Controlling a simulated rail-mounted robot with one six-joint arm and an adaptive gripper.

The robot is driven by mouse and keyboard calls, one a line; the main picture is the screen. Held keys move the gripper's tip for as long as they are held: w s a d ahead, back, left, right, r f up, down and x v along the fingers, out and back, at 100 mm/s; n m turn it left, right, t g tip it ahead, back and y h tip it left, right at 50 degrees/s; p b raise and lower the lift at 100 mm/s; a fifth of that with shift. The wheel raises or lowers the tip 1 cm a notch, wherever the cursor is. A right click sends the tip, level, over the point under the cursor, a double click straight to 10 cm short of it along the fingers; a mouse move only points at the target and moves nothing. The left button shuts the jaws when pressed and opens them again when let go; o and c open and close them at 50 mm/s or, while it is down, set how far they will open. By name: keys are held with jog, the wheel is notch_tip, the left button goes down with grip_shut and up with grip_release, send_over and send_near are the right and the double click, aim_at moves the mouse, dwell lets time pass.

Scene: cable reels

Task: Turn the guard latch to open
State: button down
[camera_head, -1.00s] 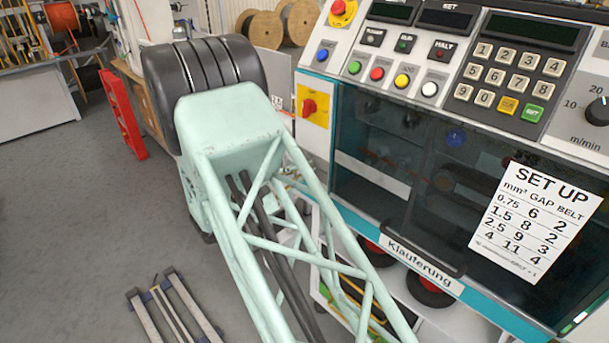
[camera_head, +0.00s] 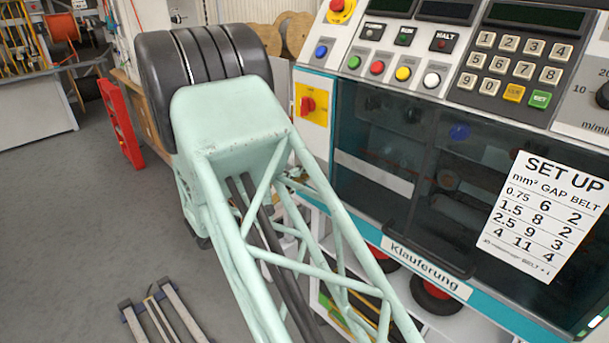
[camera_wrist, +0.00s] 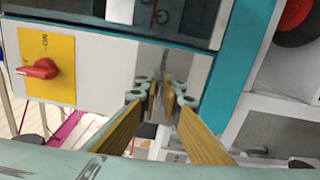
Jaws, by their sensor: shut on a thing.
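My gripper (camera_wrist: 164,92) shows in the wrist view, its two tan-padded fingers closed in on a small thing between the tips. That thing, at the guard latch's place on the pale machine front, is almost wholly hidden by the fingers, so its angle cannot be told. The dark see-through guard (camera_head: 400,165) hangs down over the machine front in the head view. In the head view my own arm blocks the gripper and the latch.
A red rotary switch on a yellow plate (camera_head: 311,104) is left of the guard; it also shows in the wrist view (camera_wrist: 40,68). Buttons and a keypad (camera_head: 510,68) are above. A set-up sheet (camera_head: 545,215) is on the guard. Grey floor (camera_head: 70,220) is open at left.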

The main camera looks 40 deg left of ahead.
jog(key=shift+w+m, duration=0.1)
jog(key=shift+m, duration=0.4)
jog(key=c, duration=2.8)
grip_release()
jog(key=shift+s, duration=0.2)
jog(key=shift+s+a, duration=0.3)
jog(key=shift+s, duration=1.6)
jog(key=shift+s+a, duration=0.25)
jog(key=shift+s, duration=1.7)
jog(key=shift+s+a, duration=0.3)
jog(key=shift+s, duration=1.6)
jog(key=shift+w, duration=0.1)
